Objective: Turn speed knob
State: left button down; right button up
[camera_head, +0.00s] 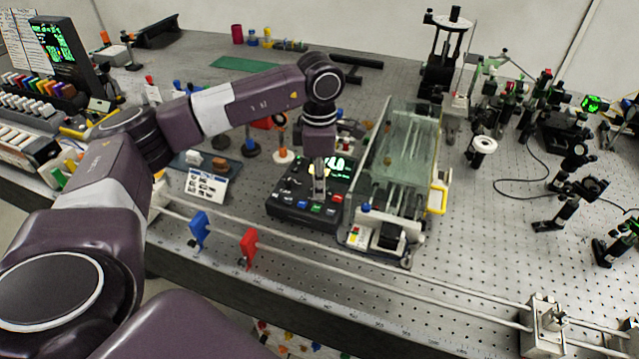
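A black control box (292,212) sits on the bench near the middle of the view. It has a lit display (337,164) with pale green digits and a row of coloured buttons (316,209) along its front. My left gripper (319,196) points straight down over the box, its fingertips at or just above the top face near the buttons. The fingers look narrow and close together, and I cannot tell whether they hold anything. No speed knob can be made out; the gripper and wrist cover part of the box. My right gripper is not in view.
A clear-covered apparatus (410,150) stands just right of the box. A rail with a blue holder (199,229) and a red holder (249,247) runs along the front edge. A printed card (207,186) stands at left. Optics mounts crowd the right; the perforated bench (480,240) is open at centre right.

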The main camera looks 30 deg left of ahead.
pick_arm(q)
jog(key=shift+n, duration=0.3)
jog(key=n+b, duration=0.1)
jog(key=n, duration=0.1)
jog(key=shift+n, duration=0.4)
jog(key=shift+r+n+b, duration=0.1)
jog(key=shift+n+b, duration=0.45)
jog(key=shift+n, duration=1.55)
jog(key=c, duration=2.2)
grip_release()
jog(key=shift+o, duration=0.2)
jog(key=shift+r, duration=0.1)
notch_tip(320, 180, up, 12)
